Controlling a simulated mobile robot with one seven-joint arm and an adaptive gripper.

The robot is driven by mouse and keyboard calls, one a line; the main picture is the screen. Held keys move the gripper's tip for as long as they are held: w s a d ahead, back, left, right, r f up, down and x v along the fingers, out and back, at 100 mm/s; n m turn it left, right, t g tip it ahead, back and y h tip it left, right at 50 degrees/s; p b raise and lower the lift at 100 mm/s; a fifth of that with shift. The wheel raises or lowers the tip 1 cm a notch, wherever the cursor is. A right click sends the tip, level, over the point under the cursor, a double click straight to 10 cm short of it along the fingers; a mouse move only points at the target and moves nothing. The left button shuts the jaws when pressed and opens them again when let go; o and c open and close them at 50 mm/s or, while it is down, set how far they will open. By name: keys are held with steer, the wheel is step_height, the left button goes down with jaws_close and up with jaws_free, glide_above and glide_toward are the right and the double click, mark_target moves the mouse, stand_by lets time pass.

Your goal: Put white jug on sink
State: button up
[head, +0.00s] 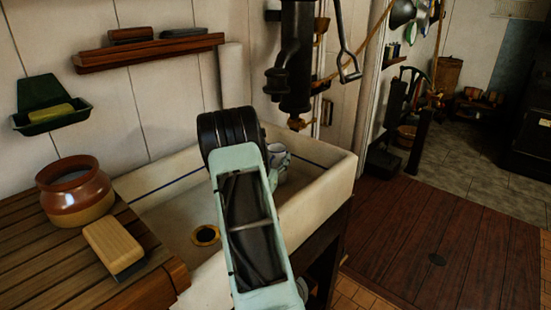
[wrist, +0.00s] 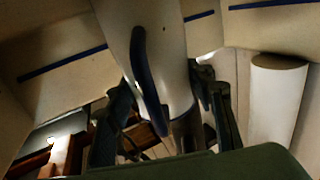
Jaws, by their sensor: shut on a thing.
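The white jug (wrist: 175,65) with a dark blue handle fills the middle of the wrist view. My gripper (wrist: 165,120) is shut on it, with a finger on either side. In the head view a small part of the white jug (head: 278,152) with a blue rim shows just right of my arm, over the sink. The sink (head: 330,172) is a wide, off-white basin with a blue line inside its walls. My arm hides much of the basin and most of the jug. I cannot tell whether the jug touches the basin floor.
A wooden counter (head: 60,262) on the left holds a brown pot (head: 74,190) and a wooden-handled scraper (head: 113,245). A black pump (head: 292,65) hangs over the sink's back right. The drain (head: 206,236) and the basin floor left of my arm are clear.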

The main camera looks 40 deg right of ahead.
steer(key=shift+r, duration=0.1)
steer(key=o, duration=1.5)
steer(key=shift+o, duration=0.2)
steer(key=v, duration=0.7)
steer(key=shift+s+a, duration=0.15)
steer(key=shift+a, duration=0.15)
